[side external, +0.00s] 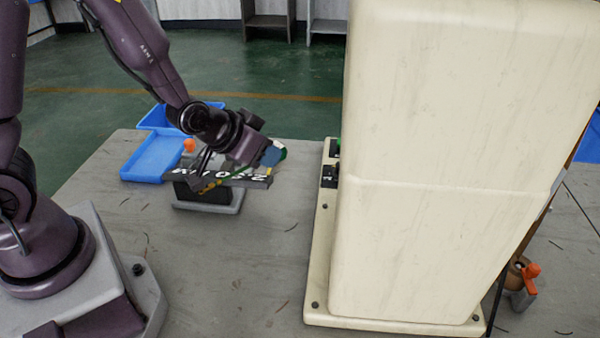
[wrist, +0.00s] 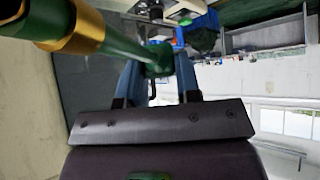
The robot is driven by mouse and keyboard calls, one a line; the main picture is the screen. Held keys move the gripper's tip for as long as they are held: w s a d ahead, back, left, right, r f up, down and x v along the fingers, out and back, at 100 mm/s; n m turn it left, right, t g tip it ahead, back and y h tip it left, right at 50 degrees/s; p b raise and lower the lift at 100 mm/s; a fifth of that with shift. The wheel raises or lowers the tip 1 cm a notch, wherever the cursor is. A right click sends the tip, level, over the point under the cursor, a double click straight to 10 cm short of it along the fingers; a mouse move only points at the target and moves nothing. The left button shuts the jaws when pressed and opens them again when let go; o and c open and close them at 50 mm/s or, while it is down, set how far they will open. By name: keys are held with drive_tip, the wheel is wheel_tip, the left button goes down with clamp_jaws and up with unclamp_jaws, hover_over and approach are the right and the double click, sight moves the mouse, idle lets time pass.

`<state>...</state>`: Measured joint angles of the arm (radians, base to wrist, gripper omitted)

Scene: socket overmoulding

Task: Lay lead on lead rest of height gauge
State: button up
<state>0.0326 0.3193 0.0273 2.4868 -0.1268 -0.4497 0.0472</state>
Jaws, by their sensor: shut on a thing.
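My gripper (side external: 270,153) is at the right end of the height gauge in the side view, tilted over. Its blue fingers show in the wrist view (wrist: 158,82), shut on a green lead (wrist: 160,58). A thick green part with gold bands fills the upper left of the wrist view, close to the camera. In the side view a green and yellow stretch of lead (side external: 214,183) shows in front of the gauge.
Blue trays (side external: 150,158) stand behind and left of the gauge, near an orange knob (side external: 188,146). A tall cream machine housing (side external: 450,180) stands on the right, with dark parts (side external: 329,175) at its left edge. The front of the table (side external: 230,270) is mostly clear.

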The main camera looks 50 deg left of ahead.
drive_tip(key=w+a+f+n+g+y, duration=0.2)
drive_tip(key=w+a+n+y, duration=0.3)
drive_tip(key=a, duration=0.4)
drive_tip(key=w+f+n, duration=0.1)
drive_tip(key=n, duration=0.1)
drive_tip(key=shift+w+f+n, duration=0.15)
drive_tip(key=shift+w+n, duration=0.15)
drive_tip(key=shift+w, duration=0.05)
drive_tip(key=w+a+f, duration=0.1)
drive_tip(key=w+f, duration=0.2)
drive_tip(key=w, duration=0.1)
drive_tip(key=w+a+f, duration=0.1)
drive_tip(key=w+f, duration=0.1)
drive_tip(key=w, duration=0.2)
drive_tip(key=w+f, duration=0.3)
drive_tip(key=w, duration=0.1)
drive_tip(key=shift+w+a+f, duration=0.3)
drive_tip(key=shift+a, duration=0.1)
drive_tip(key=shift+w+f, duration=0.15)
drive_tip(key=shift+f, duration=0.15)
drive_tip(key=shift+w+a+f, duration=0.1)
drive_tip(key=shift+w+f, duration=0.1)
drive_tip(key=shift+f, duration=0.65)
drive_tip(key=shift+w+f, duration=0.2)
drive_tip(key=shift+f, duration=0.65)
drive_tip(key=shift+f+g, duration=0.15)
drive_tip(key=shift+g, duration=0.15)
